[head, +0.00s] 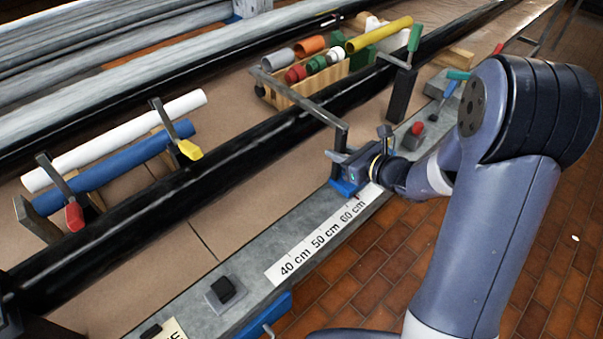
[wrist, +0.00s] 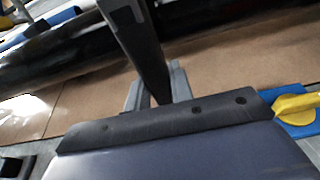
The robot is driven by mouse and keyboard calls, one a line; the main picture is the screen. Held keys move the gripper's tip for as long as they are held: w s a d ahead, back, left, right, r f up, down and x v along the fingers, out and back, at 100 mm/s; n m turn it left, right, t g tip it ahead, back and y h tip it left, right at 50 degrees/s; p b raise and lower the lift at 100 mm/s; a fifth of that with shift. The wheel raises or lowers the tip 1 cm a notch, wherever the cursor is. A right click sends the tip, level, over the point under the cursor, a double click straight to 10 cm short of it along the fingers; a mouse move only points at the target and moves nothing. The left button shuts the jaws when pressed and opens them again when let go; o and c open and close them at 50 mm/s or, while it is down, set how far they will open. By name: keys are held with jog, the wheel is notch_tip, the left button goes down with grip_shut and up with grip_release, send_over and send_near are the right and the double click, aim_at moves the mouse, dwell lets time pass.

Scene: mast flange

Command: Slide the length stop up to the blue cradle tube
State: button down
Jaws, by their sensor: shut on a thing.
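The length stop (head: 346,188) has a blue base on the grey rail beside the scale, near its 60 cm end. Its dark post carries a long bar (head: 302,98) reaching left across the black rail. My gripper (head: 340,160) is shut on the post; in the wrist view the grey fingers (wrist: 157,88) close around the dark post (wrist: 143,45). A yellow lever (wrist: 297,103) and the blue base (wrist: 305,130) show beside it. The blue cradle tube (head: 110,170) lies below a white tube at the left, well apart from the bar.
Clamps with a red handle (head: 74,215) and a yellow handle (head: 190,150) stand by the tubes. A wooden box (head: 300,92) of coloured pieces lies beyond the bar. The scale strip (head: 320,238) is clear. A black knob (head: 226,290) sits farther down the rail.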

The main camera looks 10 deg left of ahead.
jog(key=shift+s, duration=0.1)
jog(key=s+a+b, duration=1.4)
jog(key=s, duration=0.4)
jog(key=shift+s+a, duration=0.35)
jog(key=shift+a, duration=0.05)
jog(key=c, duration=1.2)
grip_release()
jog(key=shift+s, duration=0.1)
jog(key=shift+c, duration=0.2)
dwell(1.2)
